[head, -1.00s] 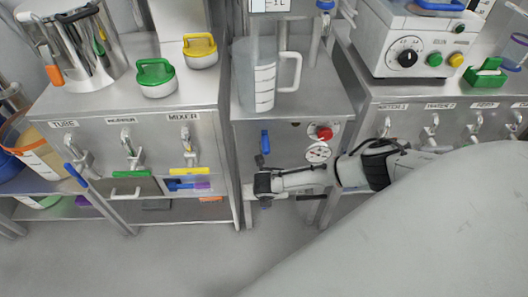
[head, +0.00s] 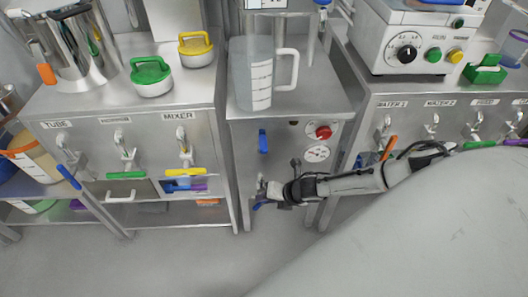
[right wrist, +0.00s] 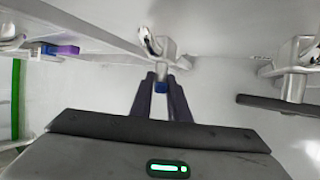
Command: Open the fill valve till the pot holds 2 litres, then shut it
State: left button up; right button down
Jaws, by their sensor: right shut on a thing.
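A clear measuring pot (head: 252,85) with white scale marks and a pale handle stands on the middle steel cabinet. I cannot make out a liquid level in it. My right gripper (head: 264,197) is low at the cabinet's front. It is shut on the blue handle (head: 261,204) of a small metal valve. In the right wrist view, my right gripper (right wrist: 161,92) has its dark fingers on both sides of the blue handle (right wrist: 161,87), below the valve's metal body (right wrist: 163,48). The fingers hide most of the handle. My left gripper is out of view.
Above my gripper, the cabinet front has a blue lever (head: 263,141), a red knob (head: 323,132) and a gauge (head: 317,154). A white instrument (head: 405,40) stands at right. The floor in front is clear.

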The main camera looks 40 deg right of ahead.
jog(key=shift+s+d+f+t+y+b, duration=0.25)
jog(key=shift+f+t+y+b, duration=0.4)
jog(key=shift+b, duration=0.5)
pick_arm(q)
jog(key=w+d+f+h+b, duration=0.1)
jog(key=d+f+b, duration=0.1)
jog(key=b, duration=0.5)
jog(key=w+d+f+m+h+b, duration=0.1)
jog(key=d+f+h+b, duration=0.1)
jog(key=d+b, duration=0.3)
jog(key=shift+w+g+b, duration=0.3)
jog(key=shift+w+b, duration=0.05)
jog(key=shift+b, duration=0.7)
pick_arm(e)
jog(key=shift+d+f+m+t+y, duration=0.15)
jog(key=shift+m+t+y, duration=0.55)
jog(key=shift+t+y, duration=0.75)
jog(key=shift+d+f+m+t+y, duration=0.15)
jog(key=shift+m+t+y, duration=0.55)
jog(key=shift+t+y, duration=0.7)
jog(key=c, duration=1.7)
grip_release()
